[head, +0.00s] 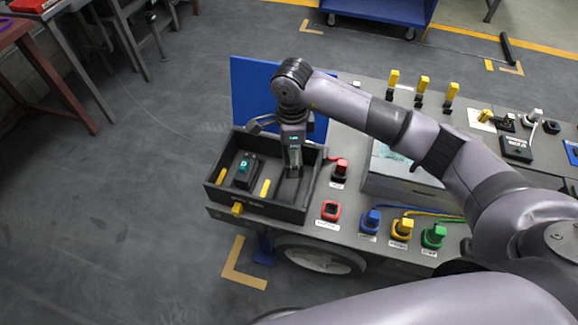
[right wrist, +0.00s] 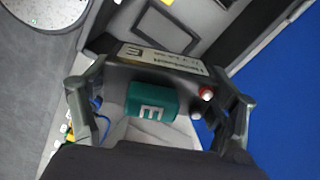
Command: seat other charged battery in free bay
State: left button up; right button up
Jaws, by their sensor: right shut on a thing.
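The dark battery with a teal block marked E (right wrist: 152,100) is between the fingers of my right gripper (right wrist: 160,108), which is shut on it. In the head view my right gripper (head: 293,148) points down over the right part of the black open box (head: 262,210) on the cart. Whether the held battery touches the box floor cannot be told. Another dark battery with a teal top (head: 245,168) stands in the left part of the box. My left gripper is not in view.
A blue panel (head: 252,95) stands behind the box. A red switch (head: 340,168) is close to its right side. Blue, yellow and green plugs (head: 401,230) line the cart's front. A grey case (head: 385,185) stands under my right arm.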

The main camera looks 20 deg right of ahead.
jog(key=f+m, duration=0.2)
jog(key=w+f+m, duration=0.1)
jog(key=f+m, duration=0.1)
jog(key=shift+a+f+b, duration=0.2)
jog(key=shift+f+b, duration=0.1)
jog(key=shift+b, duration=0.1)
notch_tip(320, 180, down, 6)
jog(key=b, duration=0.4)
jog(key=shift+f, duration=0.5)
pick_arm(q)
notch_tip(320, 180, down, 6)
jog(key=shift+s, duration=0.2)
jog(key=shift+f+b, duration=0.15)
jog(key=shift+b, duration=0.25)
pick_arm(e)
jog(key=shift+a, duration=0.1)
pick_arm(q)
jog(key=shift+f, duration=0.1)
pick_arm(e)
jog(key=shift+f, duration=0.1)
